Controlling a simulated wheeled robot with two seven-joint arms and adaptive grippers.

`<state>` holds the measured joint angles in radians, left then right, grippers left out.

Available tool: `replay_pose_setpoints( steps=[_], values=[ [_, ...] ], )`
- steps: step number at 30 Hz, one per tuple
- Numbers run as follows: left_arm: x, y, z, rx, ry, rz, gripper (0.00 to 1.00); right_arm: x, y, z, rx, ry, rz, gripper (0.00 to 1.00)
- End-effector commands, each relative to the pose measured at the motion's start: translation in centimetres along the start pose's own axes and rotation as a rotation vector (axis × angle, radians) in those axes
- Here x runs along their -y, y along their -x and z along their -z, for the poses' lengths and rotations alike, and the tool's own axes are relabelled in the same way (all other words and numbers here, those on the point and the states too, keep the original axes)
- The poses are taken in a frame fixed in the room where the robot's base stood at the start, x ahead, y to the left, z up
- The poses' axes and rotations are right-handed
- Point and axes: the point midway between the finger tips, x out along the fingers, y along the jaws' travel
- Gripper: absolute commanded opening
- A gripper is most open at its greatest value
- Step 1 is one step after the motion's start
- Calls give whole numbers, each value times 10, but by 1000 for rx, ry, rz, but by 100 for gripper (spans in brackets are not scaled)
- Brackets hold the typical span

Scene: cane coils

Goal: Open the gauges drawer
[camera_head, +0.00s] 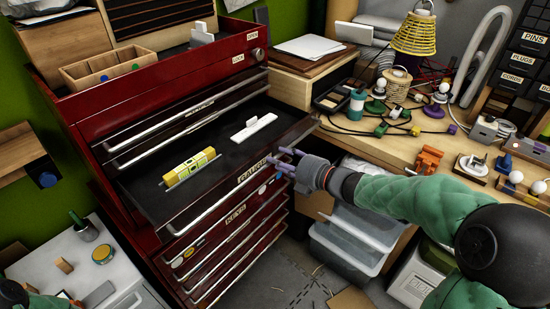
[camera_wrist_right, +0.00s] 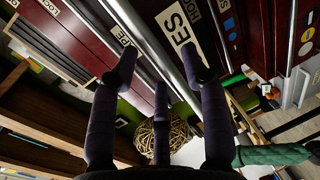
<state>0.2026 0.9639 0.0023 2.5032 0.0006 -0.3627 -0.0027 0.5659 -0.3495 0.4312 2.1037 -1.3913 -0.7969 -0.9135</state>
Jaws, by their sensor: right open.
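The gauges drawer (camera_head: 222,187) of the red tool chest stands pulled out, its dark inside showing. A yellow level (camera_head: 190,168) and a white tool (camera_head: 254,128) lie in it. The drawer's "GAUGE…" label (camera_head: 252,172) is partly covered by my right gripper (camera_head: 279,157). Only part of my left arm shows at the lower left corner.
A wooden bench (camera_head: 440,142) with lamps, cords and small parts stands to the right. Clear plastic bins (camera_head: 350,240) sit under it. A white cabinet (camera_head: 60,265) stands at the lower left.

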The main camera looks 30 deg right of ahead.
Motion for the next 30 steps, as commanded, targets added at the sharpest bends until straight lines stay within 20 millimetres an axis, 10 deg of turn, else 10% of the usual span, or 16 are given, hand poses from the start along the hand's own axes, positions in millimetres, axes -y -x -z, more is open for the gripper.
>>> replay_pose_setpoints(
  steps=[12,30],
  values=[
    [0,0,0,0,0,0,40,0,74,-2,5,1,1,46],
    [0,0,0,0,0,0,40,0,92,0,0,0,1,46]
  ],
)
